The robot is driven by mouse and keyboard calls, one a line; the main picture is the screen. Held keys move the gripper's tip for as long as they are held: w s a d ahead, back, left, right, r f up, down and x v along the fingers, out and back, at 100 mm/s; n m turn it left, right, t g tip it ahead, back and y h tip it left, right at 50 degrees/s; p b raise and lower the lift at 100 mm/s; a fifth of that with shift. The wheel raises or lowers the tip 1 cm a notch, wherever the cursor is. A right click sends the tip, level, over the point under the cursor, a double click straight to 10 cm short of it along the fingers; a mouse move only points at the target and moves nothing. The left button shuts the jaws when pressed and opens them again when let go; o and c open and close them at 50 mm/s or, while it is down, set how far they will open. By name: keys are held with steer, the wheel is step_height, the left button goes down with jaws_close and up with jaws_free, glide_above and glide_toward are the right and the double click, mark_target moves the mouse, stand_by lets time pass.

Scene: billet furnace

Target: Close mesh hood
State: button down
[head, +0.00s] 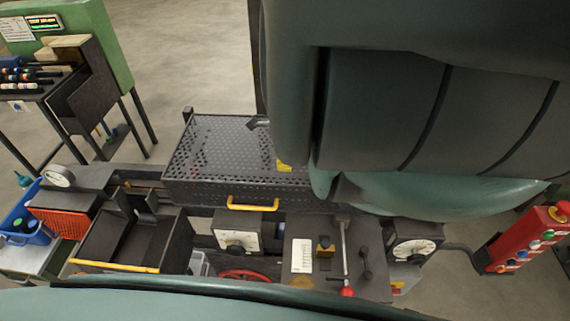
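The mesh hood (215,150) is a dark perforated box-shaped cover in the middle of the head view. Its broad top faces up, and its front face carries a yellow bar handle (253,204). The hood appears lowered over the machine, but I cannot tell whether it is fully seated. Its right part is hidden behind my large green arm. A small dark tip shows at the arm's left edge over the hood; I cannot tell what it is. My gripper's fingers do not show, and nothing is seen holding the handle.
An open dark tray (130,240) with a yellow front edge stands front left. White dials and a red-knobbed lever (347,291) sit below the hood. A red button panel (528,240) is at right. A blue bin (22,222) and a green cabinet (100,40) are at left.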

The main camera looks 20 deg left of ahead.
steer(key=shift+f, duration=0.3)
